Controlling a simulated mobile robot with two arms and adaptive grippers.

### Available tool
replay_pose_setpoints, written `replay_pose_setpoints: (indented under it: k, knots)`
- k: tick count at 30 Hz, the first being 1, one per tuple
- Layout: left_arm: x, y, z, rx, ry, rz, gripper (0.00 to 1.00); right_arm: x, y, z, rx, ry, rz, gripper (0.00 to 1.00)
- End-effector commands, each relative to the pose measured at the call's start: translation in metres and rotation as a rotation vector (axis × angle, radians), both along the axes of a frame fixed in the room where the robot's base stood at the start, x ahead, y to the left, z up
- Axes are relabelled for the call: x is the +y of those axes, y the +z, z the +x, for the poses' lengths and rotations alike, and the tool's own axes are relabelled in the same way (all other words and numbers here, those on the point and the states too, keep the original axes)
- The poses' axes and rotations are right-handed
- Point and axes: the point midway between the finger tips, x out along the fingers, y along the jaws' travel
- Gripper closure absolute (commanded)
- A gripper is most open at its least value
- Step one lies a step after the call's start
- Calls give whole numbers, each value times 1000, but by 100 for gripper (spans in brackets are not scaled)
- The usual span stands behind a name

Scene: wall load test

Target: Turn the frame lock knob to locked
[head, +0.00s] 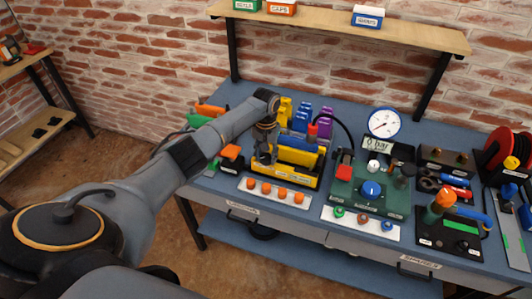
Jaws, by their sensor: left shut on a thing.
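A label runs along the frame's front edge, too small to read. My right gripper is not in view.
In front of the frame lies a white strip with several orange knobs (267,188). To the right stand a green box with a blue knob (371,189), a red-topped lever (343,162) and a round gauge (384,122). Blue and purple blocks (325,117) stand behind. A shelf (345,28) hangs above.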

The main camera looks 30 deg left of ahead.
Motion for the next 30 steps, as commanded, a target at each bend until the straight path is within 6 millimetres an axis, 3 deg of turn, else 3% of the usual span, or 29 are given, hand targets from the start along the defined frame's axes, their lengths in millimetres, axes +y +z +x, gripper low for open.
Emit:
replay_pose_setpoints:
  k: [18, 30]
  knots:
    - [0, 1, 1, -1, -561, 0, 93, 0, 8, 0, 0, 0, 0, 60]
    - [0, 1, 1, -2, -770, 0, 93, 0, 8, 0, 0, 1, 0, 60]
